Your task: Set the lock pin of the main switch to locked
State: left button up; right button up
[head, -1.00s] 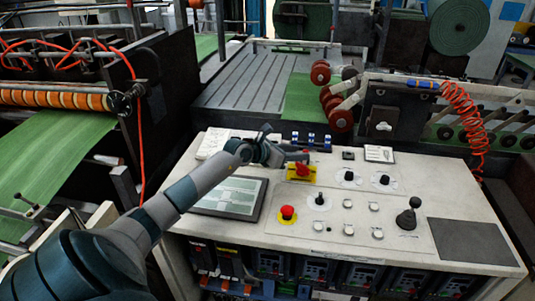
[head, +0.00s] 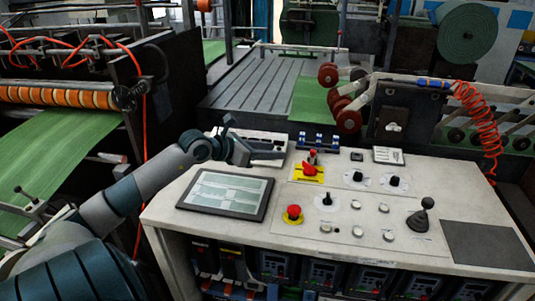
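The main switch is a red rotary handle (head: 309,169) on a yellow plate (head: 320,179), at the back of the control desk. A small upright red and grey part (head: 313,156) shows at its upper end; I cannot tell whether this is the lock pin, or how the pin is set. My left gripper (head: 281,154) is left of the switch, apart from it, above the desk's back edge. Its fingers are too small and dark to tell whether they are open. My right gripper is not in view.
The desk (head: 395,253) also carries a tablet-like screen (head: 228,192), a red stop button (head: 293,214), black knobs (head: 327,199) and a joystick (head: 420,217). Blue-topped switches (head: 318,142) stand behind the main switch. A dark pad (head: 487,245) lies at the right.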

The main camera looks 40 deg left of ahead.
pick_arm(q)
jog(key=shift+s+a+r, duration=0.1)
jog(key=shift+s+r, duration=0.15)
jog(key=shift+s, duration=0.2)
dwell(0.5)
